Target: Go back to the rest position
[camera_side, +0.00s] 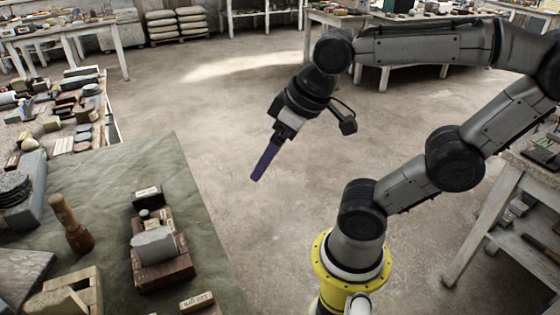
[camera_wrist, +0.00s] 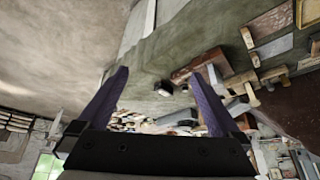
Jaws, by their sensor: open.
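My gripper (camera_side: 265,165) hangs in the air over the floor, right of the green-covered table (camera_side: 190,200) in the side view. Its purple fingers point down and slightly left. In the wrist view my gripper (camera_wrist: 155,97) shows two purple fingers spread apart with nothing between them. The gripper is open and touches nothing. No plaster sphere can be made out in either view.
A wooden block with a grey piece on it (camera_side: 155,245) and a wooden mallet (camera_side: 72,225) stand on the green-covered table. A cluttered bench (camera_side: 75,110) is at the left, another (camera_side: 525,165) at the right. The floor (camera_side: 210,120) between is clear.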

